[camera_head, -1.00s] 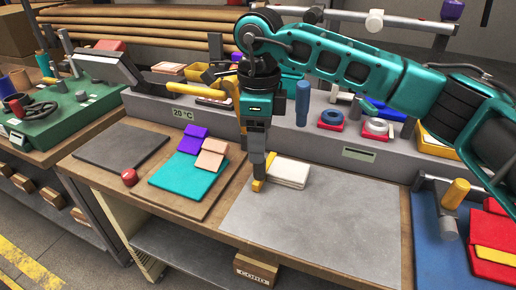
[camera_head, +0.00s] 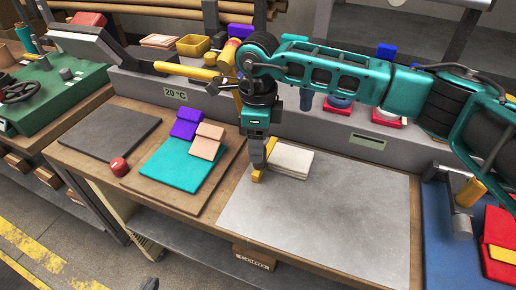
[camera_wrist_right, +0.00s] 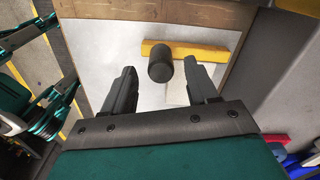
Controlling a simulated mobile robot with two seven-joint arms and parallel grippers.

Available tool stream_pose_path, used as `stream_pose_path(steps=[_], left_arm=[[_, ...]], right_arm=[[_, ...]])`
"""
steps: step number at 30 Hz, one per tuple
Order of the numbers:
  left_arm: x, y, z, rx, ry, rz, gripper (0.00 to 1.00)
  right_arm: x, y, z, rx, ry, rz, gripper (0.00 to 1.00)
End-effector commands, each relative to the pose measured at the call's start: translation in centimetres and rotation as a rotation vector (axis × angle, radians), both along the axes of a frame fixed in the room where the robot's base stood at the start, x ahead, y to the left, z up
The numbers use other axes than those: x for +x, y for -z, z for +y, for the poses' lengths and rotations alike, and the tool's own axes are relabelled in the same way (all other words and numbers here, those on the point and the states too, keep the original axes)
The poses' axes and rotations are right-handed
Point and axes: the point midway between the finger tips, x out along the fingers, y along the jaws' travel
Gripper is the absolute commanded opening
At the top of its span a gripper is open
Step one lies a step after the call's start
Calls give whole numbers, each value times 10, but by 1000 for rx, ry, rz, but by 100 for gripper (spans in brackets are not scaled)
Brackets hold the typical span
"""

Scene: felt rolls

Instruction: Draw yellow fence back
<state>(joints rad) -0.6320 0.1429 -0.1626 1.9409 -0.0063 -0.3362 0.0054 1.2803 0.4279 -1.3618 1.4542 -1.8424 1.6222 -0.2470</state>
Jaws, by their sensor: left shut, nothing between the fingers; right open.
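The yellow fence (camera_head: 258,175) is a short bar on the grey mat (camera_head: 320,215), along the left edge of a stack of cream sheets (camera_head: 291,161). In the right wrist view the fence (camera_wrist_right: 205,53) carries a dark round knob (camera_wrist_right: 160,62). My right gripper (camera_head: 260,162) points down over the fence and hides part of it. In the wrist view my open right gripper (camera_wrist_right: 160,72) has one finger on each side of the knob, with gaps showing on both sides. My left gripper does not show clearly in either view.
Left of the mat, a teal sheet (camera_head: 178,166) lies with purple and peach pieces on a wooden board. A red knob (camera_head: 119,167) and a dark plate (camera_head: 108,134) are further left. A grey ledge (camera_head: 345,132) runs behind. The mat's front is clear.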

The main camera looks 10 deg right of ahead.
Motion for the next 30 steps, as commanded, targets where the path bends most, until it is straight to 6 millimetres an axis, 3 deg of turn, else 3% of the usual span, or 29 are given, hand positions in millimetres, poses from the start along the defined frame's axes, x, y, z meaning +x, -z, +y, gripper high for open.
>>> stream_pose_path(steps=[6, 17, 30], left_arm=[[0, -2, 0, 0, 0, 0, 0], [6, -5, 0, -1, 1, -13, 0], [5, -4, 0, 0, 1, -11, 0]], right_arm=[[0, 27, 0, -1, -1, 1, 58], [0, 32, 0, 0, -1, -1, 58], [0, 32, 0, 0, -1, -1, 18]])
